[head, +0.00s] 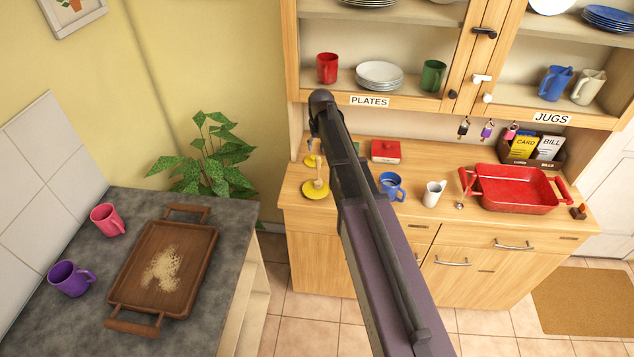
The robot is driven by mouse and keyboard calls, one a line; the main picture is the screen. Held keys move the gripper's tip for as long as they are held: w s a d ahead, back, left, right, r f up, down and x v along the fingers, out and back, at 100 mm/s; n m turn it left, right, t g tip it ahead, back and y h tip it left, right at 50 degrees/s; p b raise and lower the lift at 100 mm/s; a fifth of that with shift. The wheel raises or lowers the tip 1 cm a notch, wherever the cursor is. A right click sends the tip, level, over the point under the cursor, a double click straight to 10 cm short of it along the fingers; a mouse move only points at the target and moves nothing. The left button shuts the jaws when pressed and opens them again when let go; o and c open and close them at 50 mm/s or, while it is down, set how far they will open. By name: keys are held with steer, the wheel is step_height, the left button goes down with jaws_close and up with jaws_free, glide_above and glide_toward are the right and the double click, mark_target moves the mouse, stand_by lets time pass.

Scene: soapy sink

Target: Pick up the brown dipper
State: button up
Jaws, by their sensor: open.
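A tan-brown upright thing (320,179), which looks like the dipper, stands on a round yellow dish (313,193) near the left end of the wooden dresser top. Behind it, a second small yellow dish (309,161) holds a thin greyish upright thing (309,146), partly covered by my arm and too small to make out. My dark arm rises from the bottom of the head view and passes just right of the dipper. My gripper's fingers do not show; the arm hides what lies behind it.
The dresser top also bears a red box (385,151), a blue mug (391,186), a white jug (433,193) and a red roasting tin (517,187). Shelves overhang it behind. A plant (215,160) stands to the left. A grey counter (240,215) holds a brown tray (203,262) and two mugs.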

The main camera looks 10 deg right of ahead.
mark_target(318, 157)
steer(key=shift+w+f+b, duration=0.2)
steer(key=shift+f+b, duration=0.85)
steer(key=shift+f, duration=0.3)
steer(key=shift+f, duration=0.1)
steer(key=shift+w+a+f+b, duration=0.1)
steer(key=shift+w+f+b, duration=0.05)
steer(key=shift+f+b, duration=2.45)
steer(key=shift+r, duration=0.1)
jaws_close()
